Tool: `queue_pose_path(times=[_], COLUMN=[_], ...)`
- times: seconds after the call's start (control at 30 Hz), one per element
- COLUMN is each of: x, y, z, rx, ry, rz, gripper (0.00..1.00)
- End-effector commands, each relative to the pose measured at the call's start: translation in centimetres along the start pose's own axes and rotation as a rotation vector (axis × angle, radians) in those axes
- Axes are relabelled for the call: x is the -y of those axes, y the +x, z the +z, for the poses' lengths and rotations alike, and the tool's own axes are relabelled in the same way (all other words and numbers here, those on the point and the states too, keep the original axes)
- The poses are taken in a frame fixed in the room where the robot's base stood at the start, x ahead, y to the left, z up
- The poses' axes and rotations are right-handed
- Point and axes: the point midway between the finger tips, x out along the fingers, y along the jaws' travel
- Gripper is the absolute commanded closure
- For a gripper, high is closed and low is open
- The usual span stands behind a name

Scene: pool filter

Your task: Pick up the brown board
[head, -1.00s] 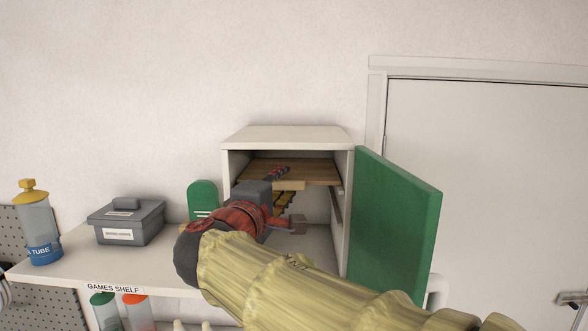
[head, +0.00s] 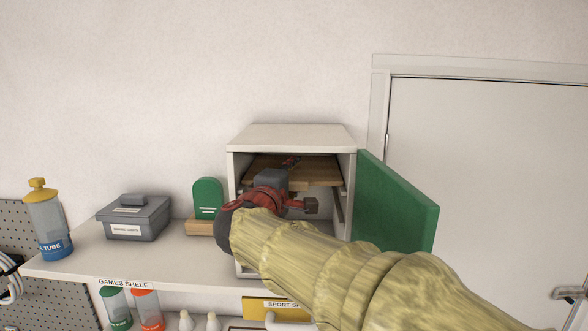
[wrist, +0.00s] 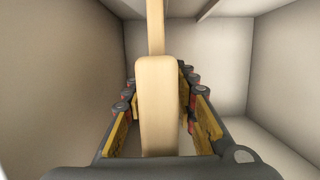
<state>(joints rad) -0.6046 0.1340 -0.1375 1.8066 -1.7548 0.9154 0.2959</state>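The brown board (head: 318,170) lies flat in the upper part of the open white cabinet (head: 290,137). In the wrist view the board shows edge-on as a pale upright strip (wrist: 156,28), with a thicker pale block (wrist: 158,105) at its near end. My gripper (head: 290,178) reaches into the cabinet at the board's front edge, one finger above the board; the lower finger is hidden in the head view. In the wrist view my gripper (wrist: 159,82) is open around the block, with gaps visible on both sides.
The green door (head: 397,210) stands open on the cabinet's right. A green upright item (head: 207,198), a grey lidded box (head: 133,219) and a yellow-capped tube (head: 47,220) stand on the shelf to the left. Cabinet walls (wrist: 75,60) are close around my gripper.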

Motion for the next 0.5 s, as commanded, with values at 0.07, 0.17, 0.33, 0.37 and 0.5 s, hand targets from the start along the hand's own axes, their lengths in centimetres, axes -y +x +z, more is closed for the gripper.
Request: queue_pose_path(times=[0.07,0.17,0.33,0.37,0.5], x=[0.05,0.05,0.04,0.04,0.05], y=[0.0,0.0,-0.01,-0.01,-0.01], z=[-0.01,0.0,0.0,0.0,0.0], rx=[0.0,0.0,0.0,0.0,0.0], ry=[0.0,-0.001,0.0,0.0,-0.001], rz=[0.0,-0.001,-0.001,-0.001,-0.001], gripper=[0.79,0.84,0.94,0.96,1.0])
